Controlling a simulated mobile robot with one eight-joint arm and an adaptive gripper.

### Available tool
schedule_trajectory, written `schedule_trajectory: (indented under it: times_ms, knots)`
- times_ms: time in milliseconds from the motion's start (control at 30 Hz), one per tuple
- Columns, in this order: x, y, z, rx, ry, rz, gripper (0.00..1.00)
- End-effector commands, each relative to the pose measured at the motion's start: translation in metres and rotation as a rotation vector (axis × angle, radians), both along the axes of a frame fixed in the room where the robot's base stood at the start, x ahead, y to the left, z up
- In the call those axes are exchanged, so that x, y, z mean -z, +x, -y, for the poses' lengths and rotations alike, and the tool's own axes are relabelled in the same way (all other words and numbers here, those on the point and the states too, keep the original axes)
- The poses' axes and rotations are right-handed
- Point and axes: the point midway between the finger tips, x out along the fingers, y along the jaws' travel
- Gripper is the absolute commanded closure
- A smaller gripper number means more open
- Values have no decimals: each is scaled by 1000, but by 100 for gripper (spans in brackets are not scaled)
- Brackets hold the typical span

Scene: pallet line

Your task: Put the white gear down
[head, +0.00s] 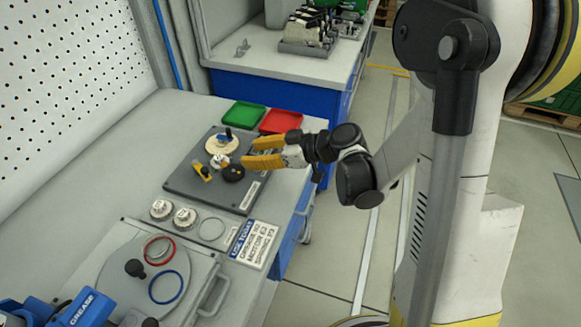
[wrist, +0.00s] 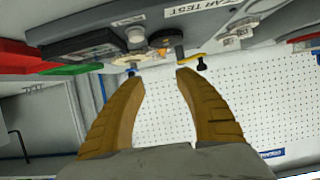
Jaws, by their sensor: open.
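A small white gear (head: 219,160) sits on the dark test plate (head: 185,184), between a larger cream gear (head: 221,144) and a black round part (head: 233,173). In the wrist view a white round part (wrist: 136,37), apparently this gear, shows past the fingertips, near the cream gear (wrist: 131,58). My gripper (head: 248,152) is just right of the gears, its yellow fingers pointing left. In the wrist view my gripper (wrist: 158,75) has its fingers apart with nothing between them. I cannot tell the gear's exact seating.
A yellow lever (head: 202,172) stands on the plate. Green (head: 244,115) and red (head: 280,121) trays lie behind it. Two whitish gears (head: 161,209) (head: 185,217) and a pale ring (head: 211,229) lie in front, near a round board (head: 125,270) with rings. The bench's left side is clear.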

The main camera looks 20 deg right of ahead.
Motion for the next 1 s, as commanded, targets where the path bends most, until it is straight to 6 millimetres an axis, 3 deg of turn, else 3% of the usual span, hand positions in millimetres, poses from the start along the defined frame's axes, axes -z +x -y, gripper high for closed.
schedule_trajectory:
  times_ms: [167, 267, 500, 700, 833, 1000]
  knots:
    - [-17, -23, 0, 82, -53, -153, 60]
    - [-29, -48, 6, 182, -103, -276, 60]
    - [-53, -122, 38, 490, -211, -469, 60]
    - [-65, -176, 72, 734, -252, -510, 60]
    - [-69, -195, 87, 830, -257, -503, 60]
    - [-71, -203, 94, 874, -256, -498, 60]
